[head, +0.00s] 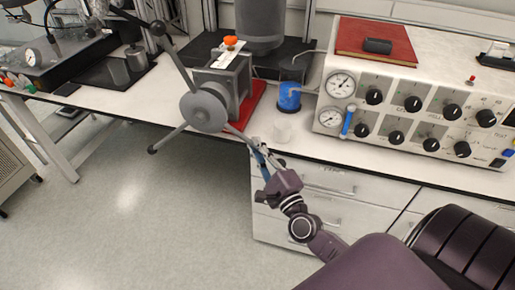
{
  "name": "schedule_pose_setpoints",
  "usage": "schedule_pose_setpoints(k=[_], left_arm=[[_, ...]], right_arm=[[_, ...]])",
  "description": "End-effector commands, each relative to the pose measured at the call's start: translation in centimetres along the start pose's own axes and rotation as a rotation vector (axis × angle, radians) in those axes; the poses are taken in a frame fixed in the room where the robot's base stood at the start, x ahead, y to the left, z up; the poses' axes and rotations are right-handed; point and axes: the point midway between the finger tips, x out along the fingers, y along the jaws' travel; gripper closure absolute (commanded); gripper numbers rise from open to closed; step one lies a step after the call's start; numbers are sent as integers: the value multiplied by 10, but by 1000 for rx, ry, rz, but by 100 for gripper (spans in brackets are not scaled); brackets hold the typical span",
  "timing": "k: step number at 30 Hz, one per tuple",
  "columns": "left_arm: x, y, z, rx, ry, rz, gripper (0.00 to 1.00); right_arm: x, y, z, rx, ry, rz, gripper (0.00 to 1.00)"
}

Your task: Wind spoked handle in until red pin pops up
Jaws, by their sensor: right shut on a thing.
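The spoked handle (203,108) is grey, with a round hub on the front of a grey block (238,80) on a red base (254,104). One spoke points up and left, one down and left, and one down and right towards my right gripper. My right gripper (261,156) is shut on the end of that lower-right spoke, at the bench's front edge; its fingers partly hide the spoke end. An orange-red knob (231,41) stands on a white plate atop the block. I cannot tell whether it is the red pin. My left gripper is out of view.
Drawers (335,180) are below the bench. The floor at left is clear.

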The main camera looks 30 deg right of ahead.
Motion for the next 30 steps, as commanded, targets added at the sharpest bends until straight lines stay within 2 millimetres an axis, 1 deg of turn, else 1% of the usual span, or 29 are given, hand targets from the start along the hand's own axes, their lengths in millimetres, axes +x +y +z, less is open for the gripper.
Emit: schedule_pose_setpoints(k=[1,2,6,14,17,20,30], left_arm=[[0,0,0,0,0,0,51],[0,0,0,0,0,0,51],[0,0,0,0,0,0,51],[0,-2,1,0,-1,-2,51],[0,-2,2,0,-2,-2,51],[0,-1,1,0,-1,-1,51],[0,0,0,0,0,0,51]], right_arm=[[-2,6,0,1,0,13,100],[-2,6,0,1,0,13,86],[-2,4,0,0,0,10,71],[-1,2,0,-1,0,5,71],[-6,2,0,-2,0,6,71],[-18,3,0,-2,0,8,71],[-88,4,0,-2,0,12,71]])
